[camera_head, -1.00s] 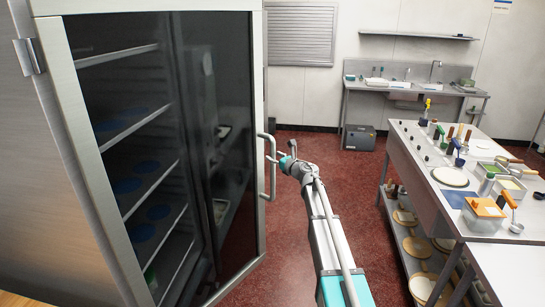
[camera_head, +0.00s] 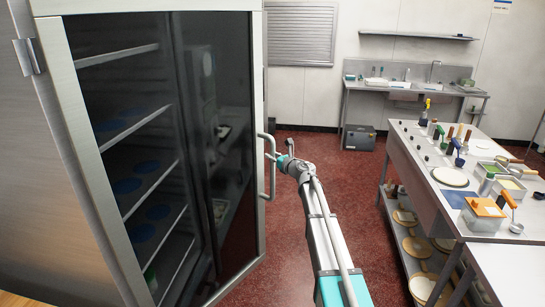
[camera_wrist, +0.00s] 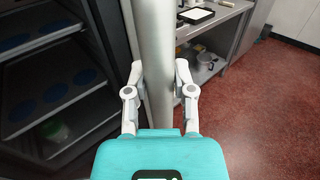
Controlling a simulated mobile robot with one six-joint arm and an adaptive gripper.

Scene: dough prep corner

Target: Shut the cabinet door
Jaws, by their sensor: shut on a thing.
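The tall steel cabinet has a glass door (camera_head: 215,130) in a metal frame, and shelves with blue round items show behind the glass. A vertical bar handle (camera_head: 272,168) runs along the door's right edge. My gripper (camera_head: 273,157) is at this handle, reaching in from the right. In the wrist view the handle (camera_wrist: 154,45) is a thick grey upright bar, and my gripper (camera_wrist: 159,88) has one finger on each side of it, shut on it. The exact finger contact is partly hidden behind the bar. The door appears to stand ajar, but its far edge is unclear.
A steel work table (camera_head: 420,190) with tubs, tools and a lower shelf stands at the right. A sink counter (camera_head: 395,88) and a dark box (camera_head: 359,137) are at the back wall. Red floor (camera_head: 290,235) is free between cabinet and table.

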